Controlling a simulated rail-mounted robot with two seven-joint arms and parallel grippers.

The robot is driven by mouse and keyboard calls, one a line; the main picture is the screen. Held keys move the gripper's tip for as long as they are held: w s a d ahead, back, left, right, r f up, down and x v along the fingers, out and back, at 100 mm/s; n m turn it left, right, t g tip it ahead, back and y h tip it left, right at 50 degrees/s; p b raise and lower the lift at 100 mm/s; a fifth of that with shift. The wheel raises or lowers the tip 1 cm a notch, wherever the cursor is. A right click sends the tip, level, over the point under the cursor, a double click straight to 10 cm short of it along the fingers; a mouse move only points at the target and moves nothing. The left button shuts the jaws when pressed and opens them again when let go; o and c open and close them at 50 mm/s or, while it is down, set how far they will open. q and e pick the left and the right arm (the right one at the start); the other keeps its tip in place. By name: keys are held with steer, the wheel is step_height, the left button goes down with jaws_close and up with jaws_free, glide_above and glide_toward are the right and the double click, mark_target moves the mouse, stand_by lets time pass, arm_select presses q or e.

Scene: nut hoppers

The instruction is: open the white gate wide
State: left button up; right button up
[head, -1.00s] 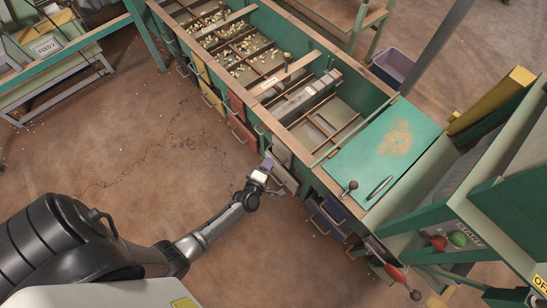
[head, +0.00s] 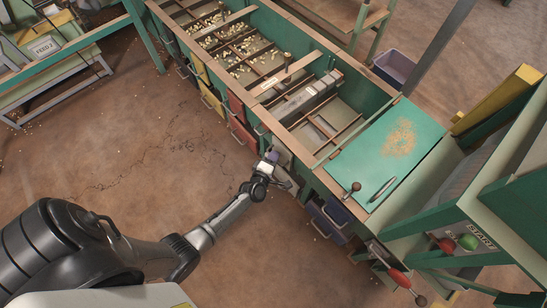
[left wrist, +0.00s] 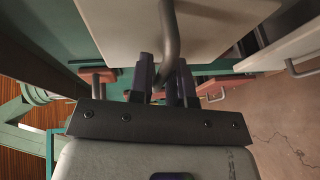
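The white gate (head: 281,156) is on the near side of the green hopper bench, largely hidden behind my left gripper in the head view. In the left wrist view the gate (left wrist: 120,28) is a pale panel filling the top, with a grey bent handle (left wrist: 170,30). My left gripper (head: 272,157) is at the gate's front. In the left wrist view its two dark fingers (left wrist: 165,80) stand on either side of the handle. I cannot tell whether they press on it. My right gripper is not in view.
Red (head: 237,105) and yellow (head: 212,100) gates sit farther left along the bench. A green lid (head: 385,150) covers the bench's right end; levers and a START panel stand beyond. The floor in front is clear.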

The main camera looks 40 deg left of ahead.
arm_select(q)
jaws_close()
steer(key=shift+s, duration=0.1)
steer(key=s+a+p, duration=0.1)
steer(key=s+p, duration=0.2)
steer(key=s, duration=0.8)
steer(key=shift+s+a, duration=0.3)
steer(key=shift+s, duration=0.05)
steer(key=shift+r, duration=0.1)
